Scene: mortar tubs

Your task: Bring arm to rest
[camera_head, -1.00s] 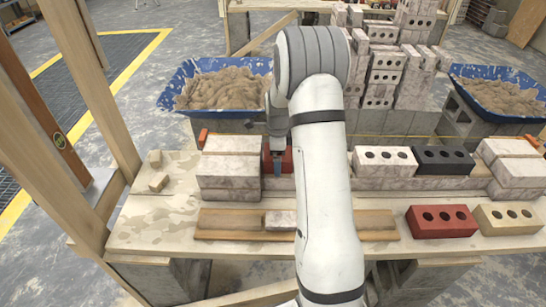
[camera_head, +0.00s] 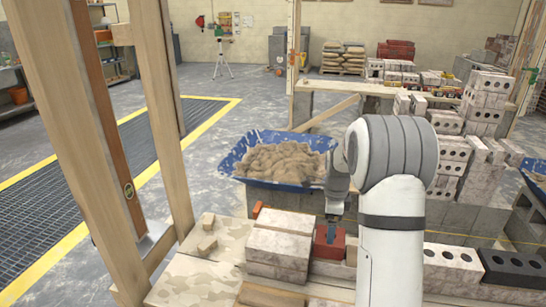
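My arm reaches forward from the bottom right over the plank bench. My gripper (camera_head: 333,234) points down at a red brick (camera_head: 322,249), which sits in the row just right of a stack of pale bricks (camera_head: 283,222). The fingertips are small and dark against the brick. I cannot tell whether they are apart or closed, or whether they touch it. Behind the bench stands a blue mortar tub (camera_head: 236,160) heaped with sandy mortar (camera_head: 285,160). My arm hides part of the row and of the tub's right side.
Wooden posts (camera_head: 155,110) of a frame rise close on the left. Small brick pieces (camera_head: 207,233) lie on the bench's left end. Holed bricks (camera_head: 452,264) continue the row to the right. Tall brick stacks (camera_head: 485,95) stand behind. Open floor (camera_head: 255,105) lies beyond.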

